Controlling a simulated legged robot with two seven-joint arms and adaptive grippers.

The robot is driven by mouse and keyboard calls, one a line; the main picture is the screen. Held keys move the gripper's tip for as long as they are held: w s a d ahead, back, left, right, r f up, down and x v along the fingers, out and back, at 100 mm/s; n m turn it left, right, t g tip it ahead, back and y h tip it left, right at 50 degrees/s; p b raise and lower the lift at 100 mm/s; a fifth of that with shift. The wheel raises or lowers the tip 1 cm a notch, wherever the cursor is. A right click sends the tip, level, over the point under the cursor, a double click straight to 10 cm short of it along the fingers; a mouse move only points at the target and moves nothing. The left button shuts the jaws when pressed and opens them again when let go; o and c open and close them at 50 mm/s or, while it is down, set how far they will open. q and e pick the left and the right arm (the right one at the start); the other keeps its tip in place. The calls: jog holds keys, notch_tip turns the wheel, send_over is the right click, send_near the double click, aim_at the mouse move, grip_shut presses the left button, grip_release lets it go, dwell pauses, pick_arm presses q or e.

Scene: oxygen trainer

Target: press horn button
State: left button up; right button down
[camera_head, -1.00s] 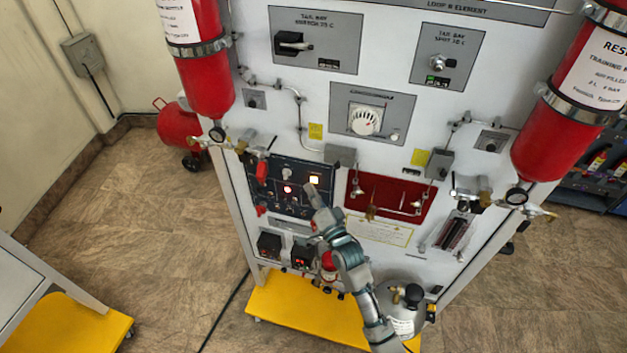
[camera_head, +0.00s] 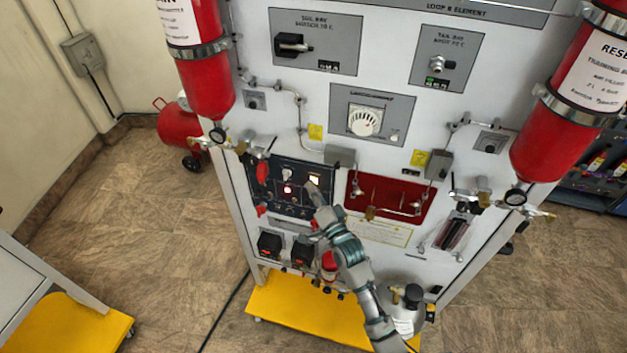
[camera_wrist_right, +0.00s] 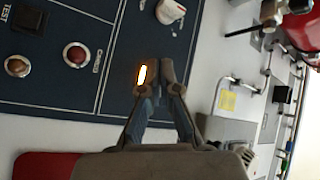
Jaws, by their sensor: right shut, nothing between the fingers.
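A dark control panel (camera_head: 278,172) is on the trainer's white front. In the head view it has a lit yellow button (camera_head: 314,179) and a lit red button (camera_head: 287,189). My right gripper (camera_head: 315,188) is shut and empty, its tips just below the yellow button. In the right wrist view, the gripper (camera_wrist_right: 156,75) has its fingertips at the glowing yellow button (camera_wrist_right: 142,74) and partly covers it. I cannot tell whether they touch. A red button (camera_wrist_right: 76,55) is to the left. No horn label is readable. My left gripper is out of view.
A white knob (camera_head: 287,172) is on the same panel. Red cylinders stand at the left (camera_head: 205,85) and right (camera_head: 570,110) of the trainer. A red recessed panel (camera_head: 390,198) is right of the gripper. Floor is open at the left.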

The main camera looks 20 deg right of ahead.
jog(key=shift+w+d, duration=0.2)
jog(key=shift+w, duration=0.1)
dwell(0.6)
jog(key=shift+s+a, duration=0.1)
dwell(0.3)
jog(key=shift+s+a+p, duration=0.35)
jog(key=shift+s+p, duration=0.2)
jog(key=shift+p, duration=0.05)
jog(key=s+a, duration=0.1)
jog(key=s+a+p, duration=0.1)
jog(key=s+p, duration=0.1)
jog(key=s, duration=0.1)
jog(key=shift+s+a, duration=0.1)
jog(key=shift+a, duration=0.3)
jog(key=shift+f, duration=0.1)
dwell(0.5)
